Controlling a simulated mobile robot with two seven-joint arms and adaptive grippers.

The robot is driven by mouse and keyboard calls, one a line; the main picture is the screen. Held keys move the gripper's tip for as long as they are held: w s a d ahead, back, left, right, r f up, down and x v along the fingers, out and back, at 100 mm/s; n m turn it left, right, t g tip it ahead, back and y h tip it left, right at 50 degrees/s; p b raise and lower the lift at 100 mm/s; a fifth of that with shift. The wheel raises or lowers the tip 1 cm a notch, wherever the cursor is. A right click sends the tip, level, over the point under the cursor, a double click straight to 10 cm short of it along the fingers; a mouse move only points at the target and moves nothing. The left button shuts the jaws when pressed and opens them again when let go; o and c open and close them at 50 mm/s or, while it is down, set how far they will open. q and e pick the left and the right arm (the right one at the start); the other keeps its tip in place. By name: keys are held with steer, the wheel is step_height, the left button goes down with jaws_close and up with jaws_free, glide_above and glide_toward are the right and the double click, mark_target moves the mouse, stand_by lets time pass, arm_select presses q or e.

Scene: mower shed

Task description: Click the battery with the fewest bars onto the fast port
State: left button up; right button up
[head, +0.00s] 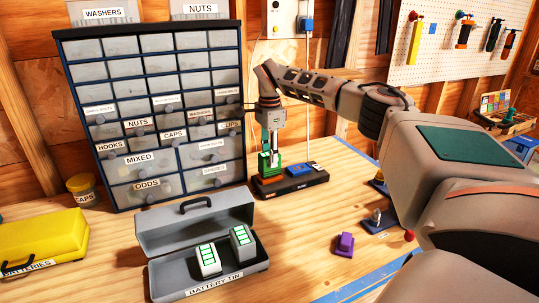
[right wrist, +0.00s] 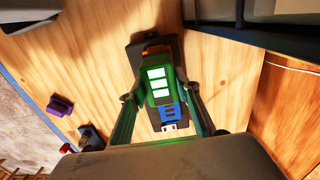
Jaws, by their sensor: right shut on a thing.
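My right gripper (head: 271,146) is shut on a green battery (right wrist: 160,87), held between its two fingers in the right wrist view. Three pale bars show on the battery's face. The battery is over the left part of a dark charger (head: 291,184) on the bench. I cannot tell whether it is seated or just above the charger. The charger's blue part (right wrist: 169,114) is uncovered beside the battery. Two more batteries, a left one (head: 208,259) and a right one (head: 242,241), stand in the open battery tin (head: 165,280), each with several green bars. My left gripper is out of view.
A drawer cabinet (head: 150,113) stands behind the tin. A yellow batteries box (head: 40,240) is at the left. A purple block (head: 344,244) lies at the front right, with small parts (head: 376,220) beyond it. Bare bench lies between tin and charger.

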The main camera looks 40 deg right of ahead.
steer(key=shift+f, duration=0.4)
steer(key=o, duration=1.3)
step_height(320, 180, up, 12)
steer(key=shift+r, duration=0.1)
